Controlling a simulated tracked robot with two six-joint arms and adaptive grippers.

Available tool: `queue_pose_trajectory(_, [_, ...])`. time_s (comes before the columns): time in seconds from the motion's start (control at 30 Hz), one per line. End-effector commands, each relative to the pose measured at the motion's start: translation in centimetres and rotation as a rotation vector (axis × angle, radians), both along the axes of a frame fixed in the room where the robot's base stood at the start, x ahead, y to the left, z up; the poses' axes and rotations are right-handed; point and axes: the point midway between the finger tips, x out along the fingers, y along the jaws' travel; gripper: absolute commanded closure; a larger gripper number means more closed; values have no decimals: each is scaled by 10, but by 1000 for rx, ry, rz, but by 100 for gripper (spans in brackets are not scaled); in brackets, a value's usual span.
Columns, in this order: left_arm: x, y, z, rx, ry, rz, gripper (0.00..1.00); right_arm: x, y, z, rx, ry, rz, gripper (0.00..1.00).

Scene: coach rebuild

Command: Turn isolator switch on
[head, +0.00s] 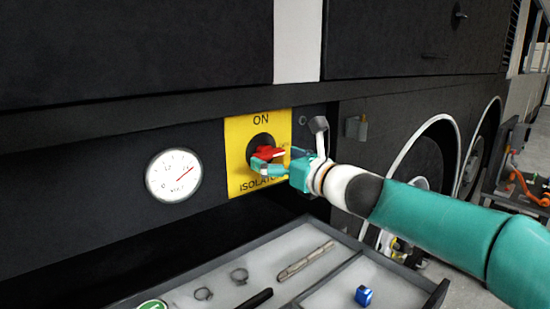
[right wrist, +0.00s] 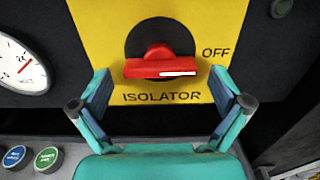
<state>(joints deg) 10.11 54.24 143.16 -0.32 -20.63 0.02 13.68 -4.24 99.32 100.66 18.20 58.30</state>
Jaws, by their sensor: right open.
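The isolator switch is a red handle (head: 268,152) on a round black base, set in a yellow plate (head: 242,128) marked ON at the top and ISOLATOR below. In the right wrist view the red handle (right wrist: 158,66) lies level, its white mark on the right side towards the word OFF. My right gripper (head: 280,161) is open at the plate. In the right wrist view its two fingers (right wrist: 160,78) stand to the left and right of the handle, with a gap on each side. My left gripper is not in view.
A round white volt gauge (head: 173,176) is left of the plate. A small latch (head: 357,127) sticks out right of the plate. Wheels are further right.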

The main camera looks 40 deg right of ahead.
Motion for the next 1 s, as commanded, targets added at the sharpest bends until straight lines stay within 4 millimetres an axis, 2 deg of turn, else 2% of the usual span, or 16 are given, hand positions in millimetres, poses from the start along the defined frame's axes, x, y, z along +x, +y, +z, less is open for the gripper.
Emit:
queue_pose_trajectory(0.37, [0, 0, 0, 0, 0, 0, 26, 5, 0, 0, 0, 0, -1, 0])
queue_pose_trajectory(0.7, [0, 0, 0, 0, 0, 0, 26, 5, 0, 0, 0, 0, -1, 57])
queue_pose_trajectory(1.0, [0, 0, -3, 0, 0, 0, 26, 5, 0, -1, -27, -2, -1, 57])
